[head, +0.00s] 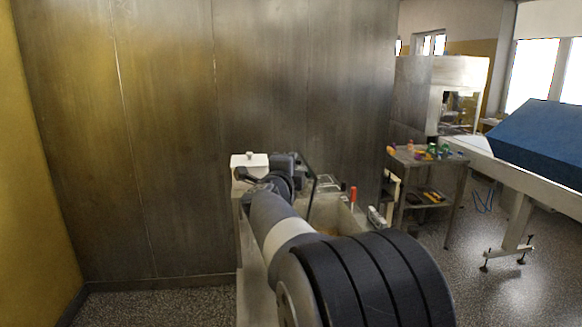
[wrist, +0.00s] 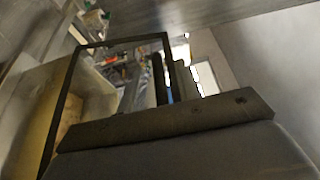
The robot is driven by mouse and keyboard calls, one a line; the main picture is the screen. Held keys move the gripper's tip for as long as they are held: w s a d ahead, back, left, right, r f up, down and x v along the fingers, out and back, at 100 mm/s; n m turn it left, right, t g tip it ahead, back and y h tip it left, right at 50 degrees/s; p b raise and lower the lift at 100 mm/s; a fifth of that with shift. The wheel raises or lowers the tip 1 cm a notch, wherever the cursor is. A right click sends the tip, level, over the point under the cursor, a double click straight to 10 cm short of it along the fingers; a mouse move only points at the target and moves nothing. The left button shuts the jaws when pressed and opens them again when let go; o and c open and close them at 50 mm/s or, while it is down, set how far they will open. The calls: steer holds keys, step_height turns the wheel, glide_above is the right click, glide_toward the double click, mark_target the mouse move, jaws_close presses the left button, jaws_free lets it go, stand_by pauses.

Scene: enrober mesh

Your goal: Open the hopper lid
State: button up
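In the head view, a pale open-topped bin (head: 337,212) stands beyond my arm, which hides much of it. It also shows at the left of the wrist view (wrist: 92,88). A thin dark frame (head: 313,182) rises at the bin's left; in the wrist view a thin dark frame (wrist: 125,41) crosses in front of the bin. A white block (head: 248,161) with a small knob stands left of my wrist. I cannot tell which part is the hopper lid. My gripper's fingers are not clear in either view. A dark bar (wrist: 165,121) crosses the wrist view's lower part.
A red-topped lever (head: 353,195) stands by the bin. A metal cart (head: 432,162) with small coloured items is to the right, before a conveyor (head: 520,180) with a blue cover (head: 540,140). A metal wall (head: 160,140) closes the back. Floor (head: 150,303) is free at front left.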

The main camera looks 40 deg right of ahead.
jaws_close()
steer(key=shift+a, duration=0.1)
stand_by(0.5)
